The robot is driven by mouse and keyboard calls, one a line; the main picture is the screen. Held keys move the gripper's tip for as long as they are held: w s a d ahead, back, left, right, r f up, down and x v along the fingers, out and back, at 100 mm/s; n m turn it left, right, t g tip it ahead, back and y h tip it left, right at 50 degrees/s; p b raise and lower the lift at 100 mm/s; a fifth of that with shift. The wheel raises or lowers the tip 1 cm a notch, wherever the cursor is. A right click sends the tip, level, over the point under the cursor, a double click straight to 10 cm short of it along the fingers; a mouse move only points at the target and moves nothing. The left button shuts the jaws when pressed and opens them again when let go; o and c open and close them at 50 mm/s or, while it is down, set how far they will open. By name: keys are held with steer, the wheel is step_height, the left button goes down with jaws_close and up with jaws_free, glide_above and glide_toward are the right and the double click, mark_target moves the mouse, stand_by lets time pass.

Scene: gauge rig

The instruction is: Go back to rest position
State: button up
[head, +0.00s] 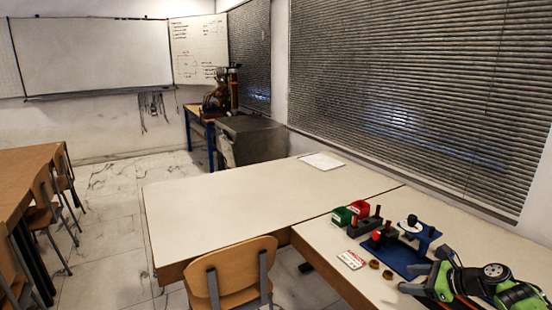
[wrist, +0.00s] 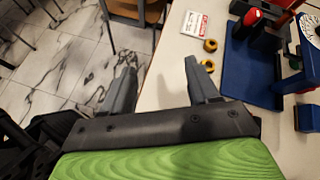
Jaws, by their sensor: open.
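My gripper (head: 424,276) is at the lower right in the head view, over the near table beside the blue base of the gauge rig (head: 406,262). In the wrist view my gripper (wrist: 162,82) shows two grey fingers spread apart with nothing between them. The rig's blue base (wrist: 250,65) lies to the right of the fingers there, with dark and red parts on it. A white round dial (head: 411,224) stands on the rig.
Green (head: 342,216) and red (head: 359,208) bins stand behind the rig. A red-and-white card (head: 351,260) and two small brass rings (head: 374,264) lie left of it. A wooden chair (head: 232,272) stands at the table's front. The far table (head: 230,205) is mostly clear.

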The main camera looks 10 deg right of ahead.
steer(key=s+a+r+n+g+h+p, duration=0.15)
steer(key=a+r+n, duration=0.3)
steer(key=a, duration=0.45)
steer(key=a+r+n+g+h+p, duration=0.1)
steer(key=a+r+n+g, duration=0.3)
steer(key=a, duration=0.5)
steer(key=s+a+r+n+g+h+p, duration=0.1)
steer(key=a+r+n+g, duration=0.15)
steer(key=a+n, duration=0.45)
steer(key=s+a+r+n+t+p, duration=0.1)
steer(key=s+a+r+n, duration=0.2)
steer(key=s, duration=0.5)
steer(key=s+a+r+n+t+h+p, duration=0.1)
steer(key=s+a+r+n, duration=0.2)
steer(key=s, duration=0.5)
steer(key=s+a+r+n+t+h+p, duration=0.1)
steer(key=s+a+r+n+p, duration=0.1)
steer(key=s, duration=0.6)
steer(key=a+r+n, duration=0.1)
steer(key=a+n, duration=0.1)
steer(key=n, duration=0.1)
steer(key=shift+s+a+r, duration=0.3)
steer(key=shift+a, duration=0.05)
steer(key=shift+n, duration=0.25)
